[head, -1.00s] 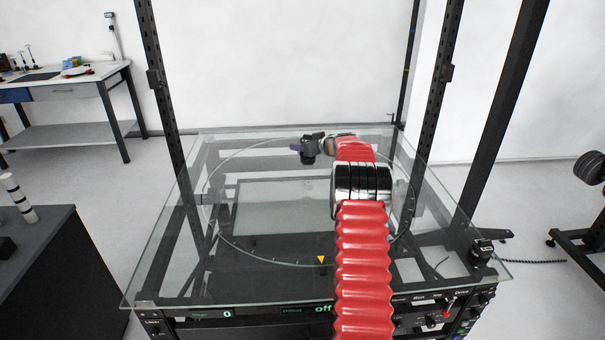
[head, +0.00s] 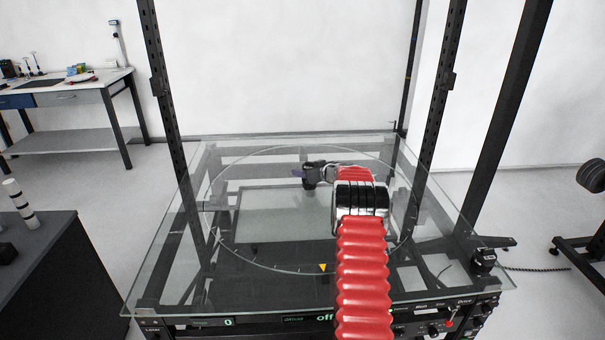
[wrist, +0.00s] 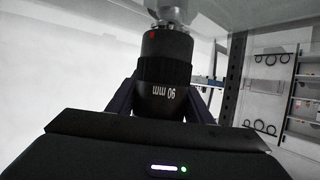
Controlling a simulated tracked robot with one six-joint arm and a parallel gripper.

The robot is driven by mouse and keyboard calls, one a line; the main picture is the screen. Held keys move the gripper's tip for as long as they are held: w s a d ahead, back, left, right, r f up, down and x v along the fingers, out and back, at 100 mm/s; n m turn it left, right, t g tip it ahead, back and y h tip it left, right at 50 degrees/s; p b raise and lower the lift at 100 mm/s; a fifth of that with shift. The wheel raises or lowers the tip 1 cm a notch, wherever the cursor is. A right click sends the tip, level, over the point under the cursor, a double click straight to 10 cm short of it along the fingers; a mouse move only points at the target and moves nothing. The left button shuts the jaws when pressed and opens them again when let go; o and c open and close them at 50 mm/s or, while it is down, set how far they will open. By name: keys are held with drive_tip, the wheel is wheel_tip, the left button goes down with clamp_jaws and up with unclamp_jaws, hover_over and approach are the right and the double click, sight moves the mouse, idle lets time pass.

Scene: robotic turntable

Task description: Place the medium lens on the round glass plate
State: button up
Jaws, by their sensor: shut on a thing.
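A black lens (wrist: 166,62) marked "90 mm", with a red dot near its far end, is held between the dark fingers of my gripper (wrist: 165,98) in the wrist view. In the head view my gripper (head: 312,175) is over the far half of the round glass plate (head: 235,261), and my red arm covers part of the plate. The lens is too small and dark to make out clearly there. I cannot tell whether it touches the glass. A light grey rounded part shows just beyond the lens in the wrist view.
Dark uprights (head: 168,100) stand on both sides of the glass table. A control panel with "off" on its display (head: 325,317) runs along the front. A small black box (head: 483,260) sits at the right corner. The near left of the plate is clear.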

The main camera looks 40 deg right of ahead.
drive_tip(key=shift+f, duration=0.15)
drive_tip(key=o, duration=1.4)
drive_tip(key=shift+f, duration=0.1)
drive_tip(key=shift+s+r, duration=0.35)
drive_tip(key=shift+s, duration=0.15)
drive_tip(key=v, duration=1.1)
drive_tip(key=shift+f, duration=0.1)
